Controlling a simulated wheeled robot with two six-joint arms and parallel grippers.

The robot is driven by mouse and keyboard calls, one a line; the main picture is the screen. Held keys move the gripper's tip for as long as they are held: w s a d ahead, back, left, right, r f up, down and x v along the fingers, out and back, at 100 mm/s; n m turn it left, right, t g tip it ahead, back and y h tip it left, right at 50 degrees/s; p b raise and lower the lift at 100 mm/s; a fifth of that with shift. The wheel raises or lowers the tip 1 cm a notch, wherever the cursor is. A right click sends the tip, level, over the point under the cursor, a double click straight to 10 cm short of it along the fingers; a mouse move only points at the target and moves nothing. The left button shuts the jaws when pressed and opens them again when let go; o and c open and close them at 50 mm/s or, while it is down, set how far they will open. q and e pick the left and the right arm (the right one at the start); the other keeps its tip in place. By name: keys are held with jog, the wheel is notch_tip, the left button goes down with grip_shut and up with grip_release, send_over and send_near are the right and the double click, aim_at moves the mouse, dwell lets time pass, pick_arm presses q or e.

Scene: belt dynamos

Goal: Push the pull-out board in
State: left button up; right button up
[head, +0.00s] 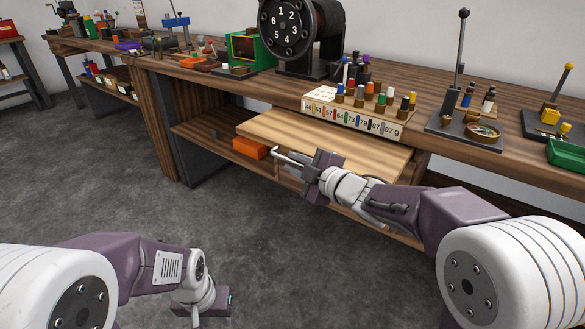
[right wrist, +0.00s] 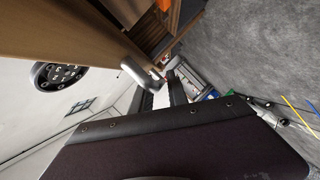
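The pull-out board (head: 310,137) is a light wooden panel sticking out from under the bench top, in the head view. A pale bar handle (head: 288,158) shows at its front edge; its rounded end also shows in the right wrist view (right wrist: 138,74). My right gripper (head: 312,174) is at the front edge by the handle and hides part of it. I cannot tell whether its fingers are closed around the bar or only beside it. My left gripper (head: 215,303) hangs low over the floor, away from the board; its fingers are not clear.
On the bench top above stand a numbered rack (head: 350,115) with several coloured pegs, a black dial machine (head: 300,35) and a lever stand (head: 462,125). An orange box (head: 250,148) lies on the shelf left of the board. The floor in front is clear.

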jog(key=shift+w+a+f, duration=0.1)
jog(key=shift+w+a, duration=0.25)
jog(key=shift+w, duration=0.15)
grip_shut()
dwell(1.1)
